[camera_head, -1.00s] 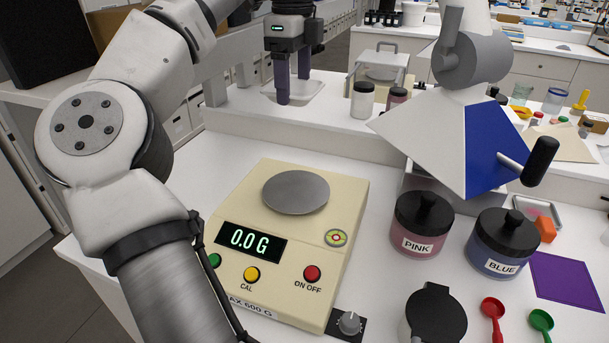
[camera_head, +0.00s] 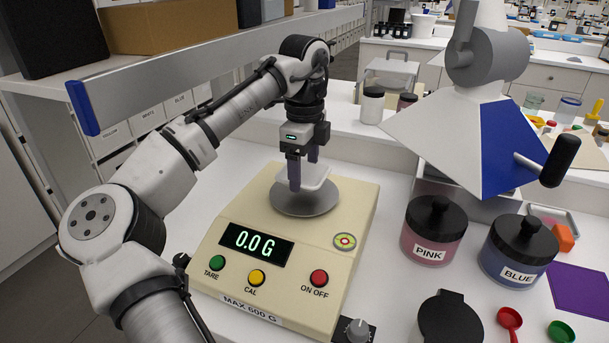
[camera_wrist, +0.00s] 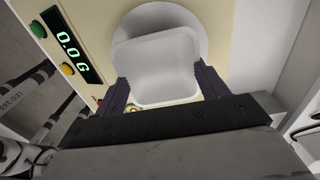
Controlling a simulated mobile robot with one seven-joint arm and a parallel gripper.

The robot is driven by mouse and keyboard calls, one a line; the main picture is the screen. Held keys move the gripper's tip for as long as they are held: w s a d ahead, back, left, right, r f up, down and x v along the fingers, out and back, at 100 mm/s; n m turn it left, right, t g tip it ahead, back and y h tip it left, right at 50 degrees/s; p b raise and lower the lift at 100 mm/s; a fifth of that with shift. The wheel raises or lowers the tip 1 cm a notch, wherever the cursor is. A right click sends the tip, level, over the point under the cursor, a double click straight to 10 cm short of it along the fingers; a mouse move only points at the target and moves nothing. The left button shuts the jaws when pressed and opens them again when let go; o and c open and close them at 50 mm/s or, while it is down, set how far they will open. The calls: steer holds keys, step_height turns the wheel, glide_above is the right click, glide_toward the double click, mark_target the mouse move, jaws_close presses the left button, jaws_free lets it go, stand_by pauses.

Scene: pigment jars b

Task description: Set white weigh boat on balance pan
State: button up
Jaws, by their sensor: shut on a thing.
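The white weigh boat (camera_head: 319,178) is held between the fingers of my gripper (camera_head: 303,172), over the round grey pan (camera_head: 305,204) of the cream balance (camera_head: 210,262). The display (camera_head: 257,247) reads 0.0 G. In the wrist view the boat (camera_wrist: 157,62) is a square dish with rounded corners, and it looks empty. My gripper (camera_wrist: 159,85) has one finger on each side of it. The pan (camera_wrist: 160,15) shows around the boat's far edge. I cannot tell whether the boat touches the pan or hangs slightly above it.
The PINK jar (camera_head: 434,229) and BLUE jar (camera_head: 516,249) stand right of the balance, under a white and blue hood (camera_head: 440,130). A shelf edge (camera_head: 200,75) runs behind my arm.

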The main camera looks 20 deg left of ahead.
mark_target(304, 181)
steer(key=shift+f, duration=1.2)
steer(key=o, duration=0.9)
steer(key=shift+o, duration=0.2)
step_height(304, 181, up, 12)
steer(key=shift+p, duration=0.3)
